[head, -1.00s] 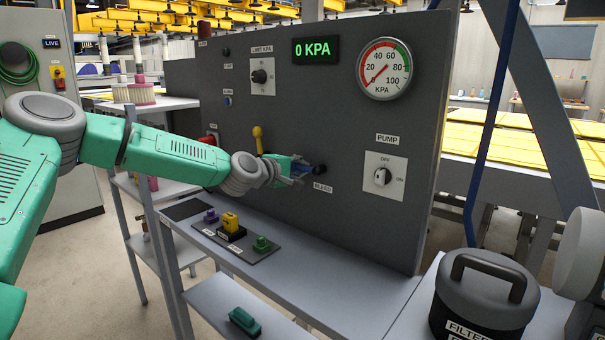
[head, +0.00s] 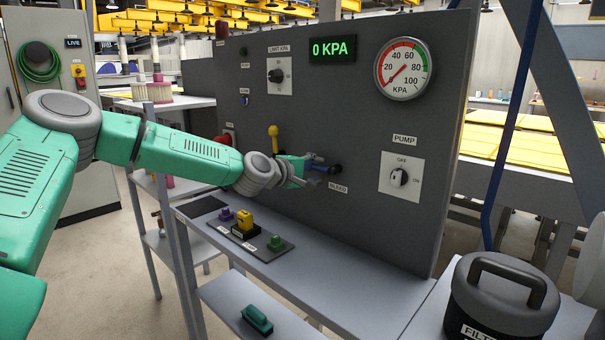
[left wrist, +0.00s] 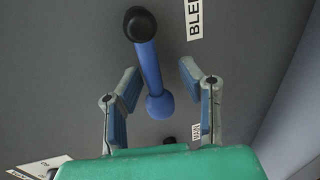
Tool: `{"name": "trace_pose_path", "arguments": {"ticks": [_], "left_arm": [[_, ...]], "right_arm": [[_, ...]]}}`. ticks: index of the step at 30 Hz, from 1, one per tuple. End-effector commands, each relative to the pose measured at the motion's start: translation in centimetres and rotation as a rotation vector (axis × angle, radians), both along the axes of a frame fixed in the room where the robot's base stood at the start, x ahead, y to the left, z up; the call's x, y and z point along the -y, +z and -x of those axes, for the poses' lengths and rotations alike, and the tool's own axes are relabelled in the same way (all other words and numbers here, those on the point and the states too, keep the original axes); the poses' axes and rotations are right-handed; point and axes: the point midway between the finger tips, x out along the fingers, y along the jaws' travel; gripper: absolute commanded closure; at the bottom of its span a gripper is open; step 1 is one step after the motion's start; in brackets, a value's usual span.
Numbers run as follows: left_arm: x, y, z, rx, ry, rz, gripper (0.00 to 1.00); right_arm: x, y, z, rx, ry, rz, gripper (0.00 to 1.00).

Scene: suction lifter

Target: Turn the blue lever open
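The blue lever (left wrist: 149,68) is on the grey panel beside the BLEED label. In the left wrist view it runs from a black hub (left wrist: 140,23) at the top down to a round blue knob. My left gripper (left wrist: 158,70) is open, with one finger on each side of the lever; I see gaps between the fingers and the lever. In the head view my left gripper (head: 312,164) is at the panel, just left of the black hub, and largely hides the lever. My right gripper is not in view.
A yellow lever (head: 273,138) stands up left of my gripper. The PUMP switch (head: 399,178) is to the right. The gauge (head: 403,69) reads near zero and the display (head: 332,49) shows 0 KPA. A bench (head: 330,287) runs below, with a black canister (head: 505,295) at right.

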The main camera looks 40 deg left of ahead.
Motion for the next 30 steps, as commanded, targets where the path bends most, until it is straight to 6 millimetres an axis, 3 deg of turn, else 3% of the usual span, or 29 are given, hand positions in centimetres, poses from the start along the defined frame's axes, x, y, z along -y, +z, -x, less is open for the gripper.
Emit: {"name": "trace_pose_path", "arguments": {"ticks": [15,22,30], "left_arm": [[-0.7,1.6,8.0,0.002,-0.001,0.006,0.66],[-1.0,1.9,10.1,-0.001,-0.001,0.002,0.66],[-1.0,1.9,11.0,-0.004,-0.001,0.003,0.66]], "right_arm": [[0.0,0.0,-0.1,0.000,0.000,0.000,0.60],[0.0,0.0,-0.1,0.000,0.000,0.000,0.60],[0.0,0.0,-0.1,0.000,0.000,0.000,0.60]]}}
